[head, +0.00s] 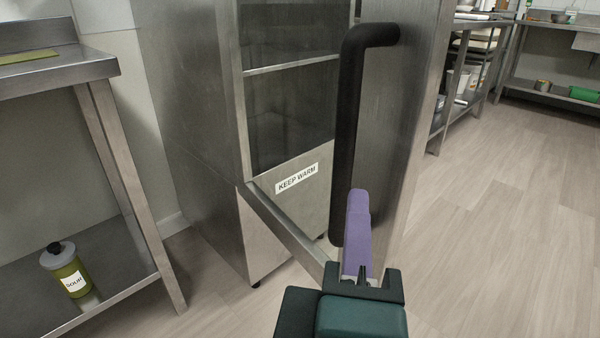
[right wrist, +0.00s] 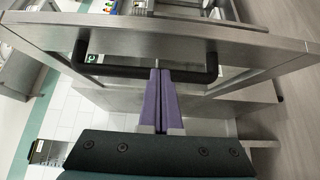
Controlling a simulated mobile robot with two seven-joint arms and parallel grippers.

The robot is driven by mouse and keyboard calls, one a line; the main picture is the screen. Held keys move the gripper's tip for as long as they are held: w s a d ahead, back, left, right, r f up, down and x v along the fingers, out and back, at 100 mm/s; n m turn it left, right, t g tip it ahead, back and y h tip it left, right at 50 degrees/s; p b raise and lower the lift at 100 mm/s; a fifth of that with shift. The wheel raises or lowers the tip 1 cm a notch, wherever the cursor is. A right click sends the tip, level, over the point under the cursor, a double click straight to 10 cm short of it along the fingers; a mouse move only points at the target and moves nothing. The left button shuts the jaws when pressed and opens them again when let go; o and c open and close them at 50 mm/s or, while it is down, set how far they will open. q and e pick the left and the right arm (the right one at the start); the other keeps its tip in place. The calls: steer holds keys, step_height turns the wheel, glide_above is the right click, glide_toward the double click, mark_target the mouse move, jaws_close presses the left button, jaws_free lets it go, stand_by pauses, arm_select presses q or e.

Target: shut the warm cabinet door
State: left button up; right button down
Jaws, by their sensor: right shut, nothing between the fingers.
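The warm cabinet (head: 190,110) is a tall steel unit, its "KEEP WARM" label (head: 297,178) showing low on it. Its framed door (head: 415,110) stands open, swung out toward me; the bottom rail (head: 290,230) angles away from the cabinet's front. A long black handle (head: 350,110) runs upright along the door's right side, and it crosses the right wrist view (right wrist: 120,71). My right gripper (head: 357,195) has purple fingers, closed together and empty, at the handle's lower part. In the wrist view the fingertips (right wrist: 160,70) overlap the handle's line; contact is unclear. My left gripper is out of view.
A steel table (head: 60,68) stands at the left, with a soup bottle (head: 66,270) on its lower shelf. Shelving with containers (head: 465,75) stands behind the door at the right. The wooden floor (head: 500,220) at the right is clear.

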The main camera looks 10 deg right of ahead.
mark_target(387, 174)
steer(key=shift+w+d, duration=0.7)
steer(key=shift+d, duration=0.25)
steer(key=shift+w+d, duration=0.65)
steer(key=shift+d, duration=0.3)
steer(key=shift+d, duration=0.1)
